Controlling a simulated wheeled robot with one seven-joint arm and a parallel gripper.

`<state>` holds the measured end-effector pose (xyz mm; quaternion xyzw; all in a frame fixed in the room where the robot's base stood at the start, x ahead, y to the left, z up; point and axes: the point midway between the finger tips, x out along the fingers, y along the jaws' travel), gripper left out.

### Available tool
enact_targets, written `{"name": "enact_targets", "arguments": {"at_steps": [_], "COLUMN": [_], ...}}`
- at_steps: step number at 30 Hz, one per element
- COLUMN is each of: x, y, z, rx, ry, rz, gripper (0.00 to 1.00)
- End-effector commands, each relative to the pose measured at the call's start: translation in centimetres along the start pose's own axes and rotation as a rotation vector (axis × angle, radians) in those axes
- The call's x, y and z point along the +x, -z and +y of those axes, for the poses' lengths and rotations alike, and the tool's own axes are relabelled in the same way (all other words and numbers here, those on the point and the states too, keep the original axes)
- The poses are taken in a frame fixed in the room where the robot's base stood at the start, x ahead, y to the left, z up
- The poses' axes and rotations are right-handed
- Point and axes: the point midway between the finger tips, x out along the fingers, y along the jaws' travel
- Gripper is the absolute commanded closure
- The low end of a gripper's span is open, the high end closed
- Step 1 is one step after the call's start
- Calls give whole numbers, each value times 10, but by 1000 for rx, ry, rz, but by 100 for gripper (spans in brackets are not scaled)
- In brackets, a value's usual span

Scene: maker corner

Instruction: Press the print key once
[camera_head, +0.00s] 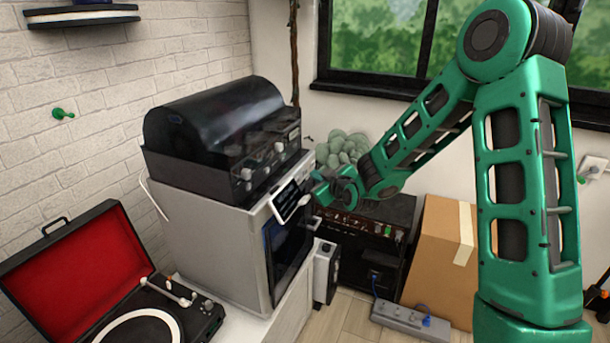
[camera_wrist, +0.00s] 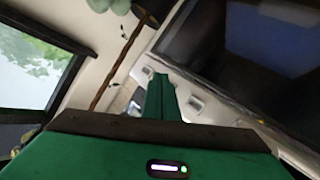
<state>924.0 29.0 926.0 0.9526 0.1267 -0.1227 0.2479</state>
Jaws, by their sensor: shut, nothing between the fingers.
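The machine with the control panel is a light grey box (camera_head: 225,235) standing on a white cabinet at the centre left in the head view. Its tilted dark panel (camera_head: 287,204) sits at the upper front edge. My green gripper (camera_head: 318,192) is shut and empty, close to the right side of this panel. In the wrist view, the shut fingers (camera_wrist: 160,88) point at a pale strip with small raised light keys, one (camera_wrist: 196,103) just right of the fingertips. I cannot tell which key is the print key, or whether the fingers touch anything.
A black domed machine (camera_head: 225,130) sits on top of the grey box. An open record player (camera_head: 110,290) is at the lower left. A black amplifier (camera_head: 370,245), a cardboard box (camera_head: 440,250) and a power strip (camera_head: 410,320) stand on the right.

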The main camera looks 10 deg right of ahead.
Motion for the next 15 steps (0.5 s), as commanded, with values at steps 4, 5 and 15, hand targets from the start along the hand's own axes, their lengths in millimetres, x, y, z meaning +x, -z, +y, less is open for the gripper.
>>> {"name": "enact_targets", "arguments": {"at_steps": [4, 5, 15], "x": [-7, -9, -30], "y": [-7, -8, -23], "z": [7, 8, 23], "rx": [0, 1, 1], "ry": [-2, -2, -3], "rz": [-3, -3, -3], "gripper": [100, 100, 100]}}
